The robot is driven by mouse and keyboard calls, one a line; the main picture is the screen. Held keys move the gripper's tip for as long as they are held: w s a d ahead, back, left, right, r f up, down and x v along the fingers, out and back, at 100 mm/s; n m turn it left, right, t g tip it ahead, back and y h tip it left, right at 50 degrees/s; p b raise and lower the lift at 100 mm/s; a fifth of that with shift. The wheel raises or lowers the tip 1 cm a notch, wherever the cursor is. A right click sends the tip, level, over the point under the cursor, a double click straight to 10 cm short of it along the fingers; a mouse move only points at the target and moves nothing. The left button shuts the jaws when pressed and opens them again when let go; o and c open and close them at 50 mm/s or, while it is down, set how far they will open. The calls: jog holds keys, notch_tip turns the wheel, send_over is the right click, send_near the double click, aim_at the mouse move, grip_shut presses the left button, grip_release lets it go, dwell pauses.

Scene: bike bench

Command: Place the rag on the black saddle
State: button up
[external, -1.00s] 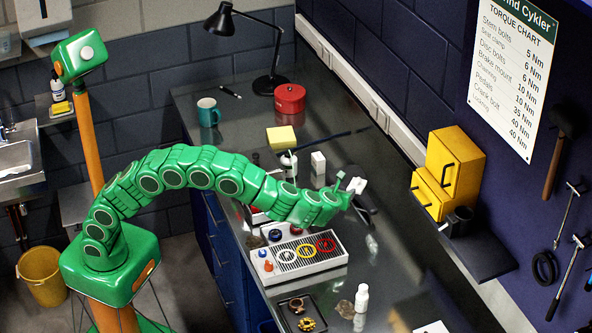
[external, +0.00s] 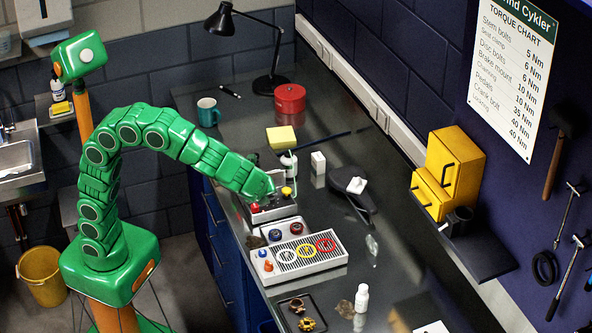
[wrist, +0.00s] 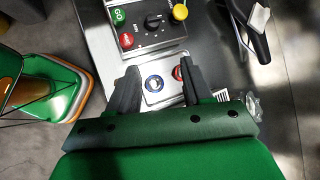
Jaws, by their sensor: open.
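The rag (external: 357,186) is a small, white, folded piece lying on the black saddle (external: 345,177) on the bench, to the right of the control box. In the wrist view the rag (wrist: 259,18) shows at the top right, on the dark saddle (wrist: 262,50), which is partly cut off by the frame edge. My gripper (external: 274,190) is over the control box, left of the saddle and apart from the rag. In the wrist view my gripper (wrist: 158,70) has its two dark fingers spread, with nothing held between them.
The control box (external: 272,212) with coloured buttons is below my gripper. A white tray (external: 318,264) with coloured rings stands nearer. A white bottle (external: 361,298) is in front.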

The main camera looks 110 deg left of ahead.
jog(key=s+d+f+n+h, duration=0.1)
jog(key=s+d+n+h, duration=0.3)
jog(key=s+d, duration=0.9)
jog(key=s+d+n+h, duration=0.4)
jog(key=s+d, duration=0.9)
jog(key=s, duration=0.6)
jog(key=shift+d+f+n, duration=0.15)
jog(key=shift+f+n, duration=0.25)
jog(key=shift+n, duration=0.5)
